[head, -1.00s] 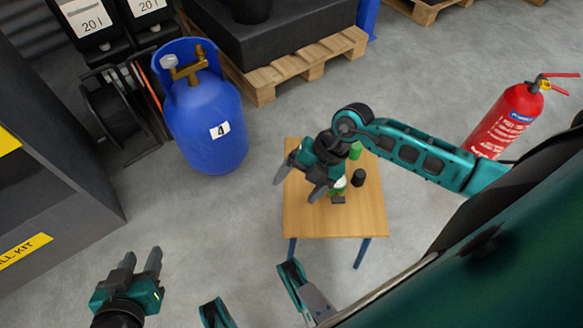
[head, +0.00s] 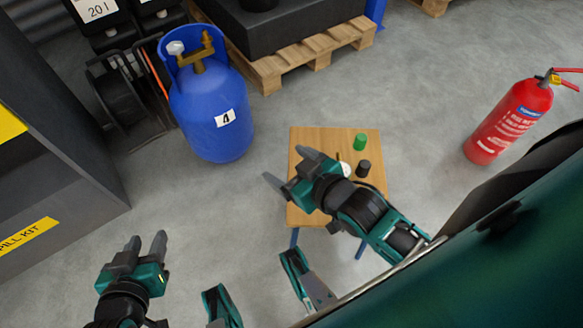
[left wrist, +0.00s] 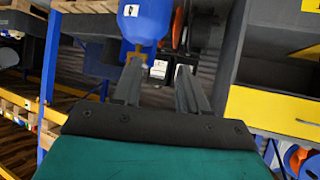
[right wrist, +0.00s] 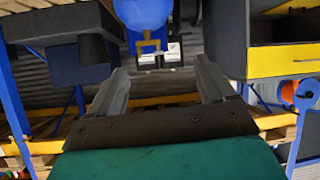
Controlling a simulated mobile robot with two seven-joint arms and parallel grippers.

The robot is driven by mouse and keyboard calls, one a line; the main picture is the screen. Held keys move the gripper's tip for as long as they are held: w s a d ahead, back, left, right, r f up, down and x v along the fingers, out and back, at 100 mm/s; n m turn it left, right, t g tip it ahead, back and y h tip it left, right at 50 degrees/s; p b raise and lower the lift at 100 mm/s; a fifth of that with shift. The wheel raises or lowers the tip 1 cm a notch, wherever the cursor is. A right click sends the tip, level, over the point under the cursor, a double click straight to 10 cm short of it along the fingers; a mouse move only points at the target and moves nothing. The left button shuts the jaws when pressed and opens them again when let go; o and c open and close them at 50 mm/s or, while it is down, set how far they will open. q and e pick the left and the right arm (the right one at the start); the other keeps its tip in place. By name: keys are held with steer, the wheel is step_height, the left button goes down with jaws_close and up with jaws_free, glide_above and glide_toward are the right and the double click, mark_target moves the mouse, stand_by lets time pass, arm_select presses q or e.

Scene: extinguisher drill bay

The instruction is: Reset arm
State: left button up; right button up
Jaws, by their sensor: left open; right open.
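My right gripper (head: 288,172) is open and empty. It is above the left part of a small wooden table (head: 307,140) in the head view, and its arm hides part of the tabletop. My left gripper (head: 146,240) is open and empty at the lower left, over bare floor. In the left wrist view the left fingers (left wrist: 157,82) are spread apart with nothing between them. The right wrist view shows the right fingers (right wrist: 160,88) apart and empty too.
A green cylinder (head: 360,142), a black cylinder (head: 363,168) and a partly hidden white item (head: 345,169) are on the table. A blue gas cylinder (head: 212,115) stands left, a red extinguisher (head: 509,120) right. A pallet (head: 300,62) is behind; a dark cabinet (head: 70,165) is far left.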

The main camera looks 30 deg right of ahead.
arm_select(q)
steer(key=s+a+r+y+p, duration=0.1)
steer(key=a+r+p, duration=0.2)
steer(key=r+p, duration=0.7)
steer(key=p, duration=0.4)
steer(key=shift+s+r+p, duration=0.2)
steer(key=shift+s+p, duration=0.05)
steer(key=shift+p, duration=0.1)
arm_select(e)
steer(key=s+d+r+m+g, duration=0.1)
steer(key=s+d+r, duration=0.1)
steer(key=r, duration=0.7)
steer(key=shift+s+d+h, duration=0.15)
steer(key=shift+s+h, duration=0.15)
steer(key=shift+s, duration=0.4)
